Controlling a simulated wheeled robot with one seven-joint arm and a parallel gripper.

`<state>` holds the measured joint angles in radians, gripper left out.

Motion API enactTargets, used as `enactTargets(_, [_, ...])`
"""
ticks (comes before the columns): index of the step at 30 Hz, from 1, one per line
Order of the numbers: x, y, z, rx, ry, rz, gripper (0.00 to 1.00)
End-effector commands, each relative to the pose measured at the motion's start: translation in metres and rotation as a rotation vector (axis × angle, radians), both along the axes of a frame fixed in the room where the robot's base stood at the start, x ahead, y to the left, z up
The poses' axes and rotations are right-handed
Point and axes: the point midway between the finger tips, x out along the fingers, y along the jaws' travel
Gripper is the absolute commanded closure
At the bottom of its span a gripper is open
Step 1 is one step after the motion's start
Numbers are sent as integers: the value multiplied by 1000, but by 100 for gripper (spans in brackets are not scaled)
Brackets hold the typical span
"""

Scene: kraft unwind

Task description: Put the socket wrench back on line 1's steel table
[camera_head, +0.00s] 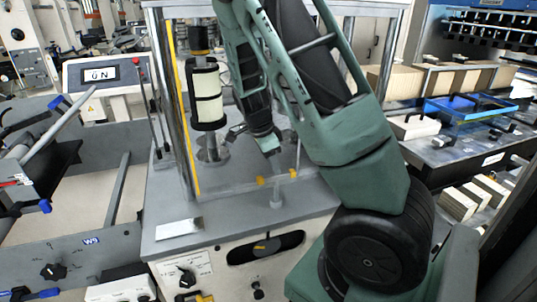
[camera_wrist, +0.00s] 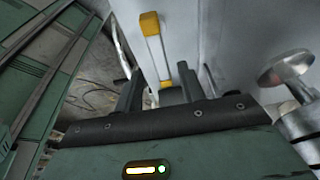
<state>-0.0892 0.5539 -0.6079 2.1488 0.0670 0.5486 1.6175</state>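My gripper (camera_wrist: 158,80) shows in the wrist view with its two dark fingers apart and nothing clamped between them. A pale bar with yellow ends (camera_wrist: 154,45) lies beyond and between the fingers; I cannot tell whether they touch it. In the head view my green arm reaches down to a framed machine with a grey top (camera_head: 225,230), and the fingertips are not clear there. I cannot make out the socket wrench in either view. I cannot tell which surface is line 1's steel table.
A clear guard in a metal frame (camera_head: 182,110) encloses a white roll (camera_head: 207,97) on the machine. A round metal knob (camera_wrist: 285,68) is right of the fingers. A blue tray (camera_head: 470,112) and pale blocks (camera_head: 460,204) sit right. A grey framed bed (camera_head: 85,240) is left.

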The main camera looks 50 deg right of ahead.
Motion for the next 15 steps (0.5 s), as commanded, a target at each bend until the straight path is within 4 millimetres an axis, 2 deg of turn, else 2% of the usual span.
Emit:
enactTargets(6, [6, 8, 33, -1, -3, 2, 60])
enactTargets(10, [7, 10, 42, -1, -2, 1, 60])
enactTargets(15, [7, 17, 44, 11, 3, 25, 60])
